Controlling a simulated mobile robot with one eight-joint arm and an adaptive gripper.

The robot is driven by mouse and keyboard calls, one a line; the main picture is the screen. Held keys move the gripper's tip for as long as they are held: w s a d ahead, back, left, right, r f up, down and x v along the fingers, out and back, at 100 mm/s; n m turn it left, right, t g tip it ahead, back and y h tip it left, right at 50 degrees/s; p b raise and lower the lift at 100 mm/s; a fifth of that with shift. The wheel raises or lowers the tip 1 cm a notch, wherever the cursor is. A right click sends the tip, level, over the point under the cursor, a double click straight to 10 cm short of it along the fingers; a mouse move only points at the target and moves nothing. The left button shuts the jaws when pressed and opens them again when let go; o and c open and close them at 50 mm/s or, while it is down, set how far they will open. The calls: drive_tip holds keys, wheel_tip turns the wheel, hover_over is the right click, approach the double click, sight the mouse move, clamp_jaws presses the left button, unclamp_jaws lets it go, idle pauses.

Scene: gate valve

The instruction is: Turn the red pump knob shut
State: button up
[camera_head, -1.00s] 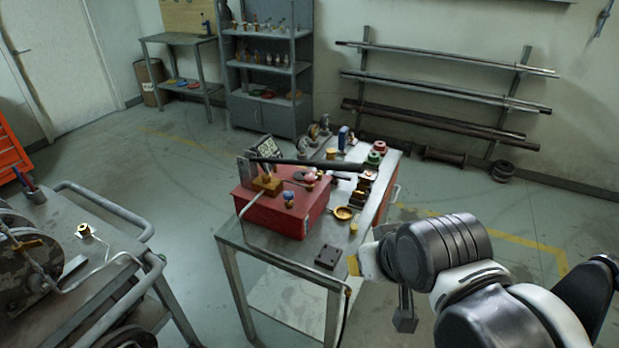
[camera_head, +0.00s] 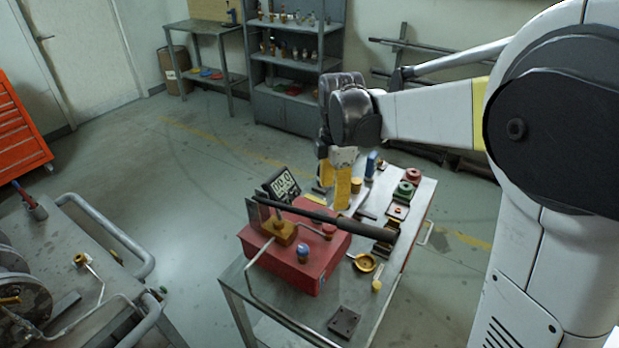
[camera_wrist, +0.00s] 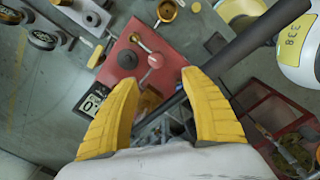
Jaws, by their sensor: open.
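The red pump box (camera_head: 318,275) sits on the grey metal table, with a long black lever (camera_head: 340,220) across its top. A small red knob (camera_head: 328,230) stands at the box's far right side, partly behind the lever. My gripper (camera_head: 334,195) is open and empty, pointing down above the far side of the pump. Its yellow fingers (camera_wrist: 168,84) are apart from both knobs.
The black lever (camera_wrist: 255,40) passes close to the right fingertip in the wrist view. A gauge display (camera_head: 282,186) stands behind the pump. A brass ring (camera_head: 366,262) and several fittings lie on the table's right.

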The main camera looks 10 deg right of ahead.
sight(329, 229)
drive_tip(key=shift+n, duration=0.5)
drive_tip(key=f+b, duration=0.2)
drive_tip(key=f, duration=0.2)
drive_tip(key=f+b, duration=0.2)
drive_tip(key=f, duration=0.2)
drive_tip(key=w+f+b, duration=0.1)
drive_tip(key=f+b, duration=0.1)
drive_tip(key=f, duration=0.3)
drive_tip(key=shift+w+f, duration=0.1)
drive_tip(key=c, duration=1.2)
